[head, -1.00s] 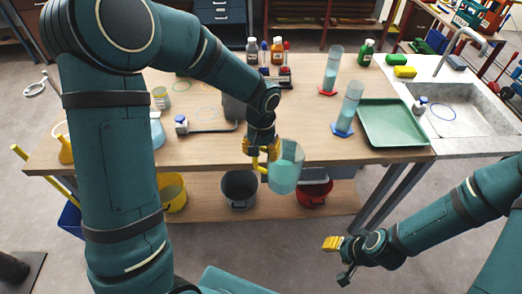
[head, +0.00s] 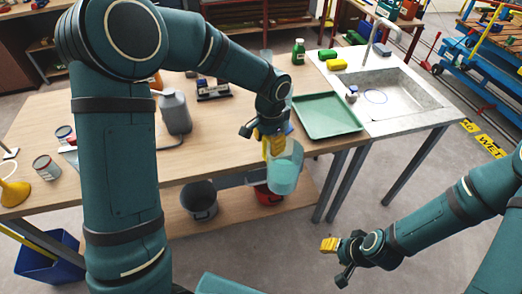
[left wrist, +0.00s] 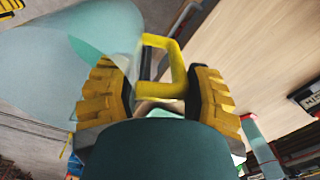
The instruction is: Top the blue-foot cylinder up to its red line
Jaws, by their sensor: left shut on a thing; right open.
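My left gripper (head: 268,143) is shut on the yellow handle of a clear jug (head: 285,170) holding pale teal liquid. The jug hangs in front of the table's front edge. In the left wrist view the yellow handle (left wrist: 178,75) is between the ribbed yellow fingers, with the jug (left wrist: 75,60) at upper left. The blue-foot cylinder is mostly hidden behind my left forearm and gripper; a bit of blue (head: 289,128) shows beside the gripper. My right gripper (head: 335,259) is open and empty at lower right, away from the table.
A green tray (head: 340,128) lies right of the jug, beside the sink (head: 380,100). A grey container (head: 175,112) and yellow funnel (head: 12,192) stand on the table (head: 110,130). A grey bucket (head: 199,202) and red bucket (head: 268,196) are on the lower shelf.

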